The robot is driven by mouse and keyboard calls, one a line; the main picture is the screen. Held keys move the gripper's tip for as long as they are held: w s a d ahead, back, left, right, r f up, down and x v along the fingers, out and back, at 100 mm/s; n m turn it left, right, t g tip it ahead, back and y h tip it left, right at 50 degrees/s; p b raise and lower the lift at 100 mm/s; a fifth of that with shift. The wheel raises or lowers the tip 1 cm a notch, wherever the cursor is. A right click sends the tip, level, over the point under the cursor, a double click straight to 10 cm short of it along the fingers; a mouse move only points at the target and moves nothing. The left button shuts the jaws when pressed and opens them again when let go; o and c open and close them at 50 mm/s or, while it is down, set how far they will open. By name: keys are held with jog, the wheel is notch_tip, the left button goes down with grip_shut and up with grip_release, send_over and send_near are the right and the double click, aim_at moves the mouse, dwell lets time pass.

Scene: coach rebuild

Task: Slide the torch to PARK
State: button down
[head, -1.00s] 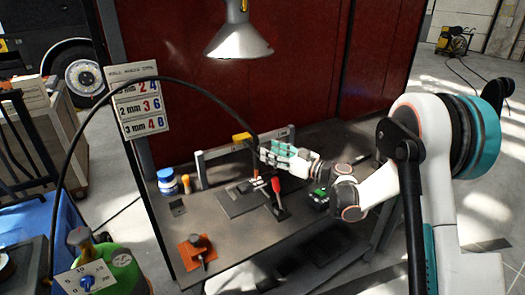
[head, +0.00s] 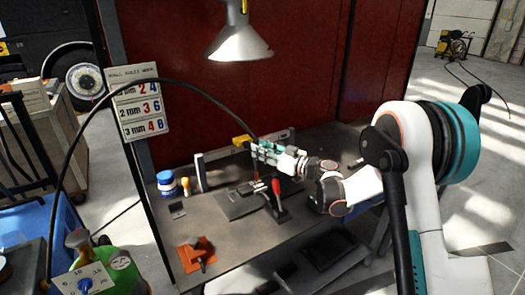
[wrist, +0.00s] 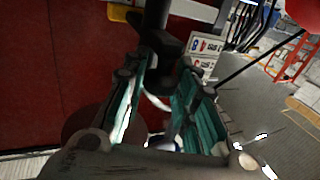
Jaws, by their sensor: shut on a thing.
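The torch carriage shows as a yellow block (head: 242,140) on a grey rail (head: 219,153) at the back of the dark bench. A black cable arches to it from the left. My gripper (head: 256,152) is at the torch, just below and right of the yellow block. In the wrist view, my gripper's teal fingers (wrist: 163,72) close around the dark torch body (wrist: 157,16), and a yellow part (wrist: 117,13) shows beside it. The fingers partly hide the grip. I cannot read a PARK mark on the rail.
A red-handled clamp (head: 276,187) stands on the bench below my gripper. A blue-and-white jar (head: 166,183) and an orange vise-like piece (head: 196,256) are to the left. A lamp (head: 238,42) hangs above. The front middle of the bench is mostly clear.

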jog(key=w+d, duration=0.9)
jog(key=d, duration=0.5)
jog(key=shift+w+d+b, duration=0.2)
jog(key=shift+w+b, duration=0.1)
jog(key=shift+w, duration=0.05)
jog(key=shift+r, duration=0.1)
jog(key=c, duration=1.7)
grip_release()
jog(key=o, duration=0.4)
jog(key=shift+w+d, duration=0.15)
jog(key=v, duration=1.2)
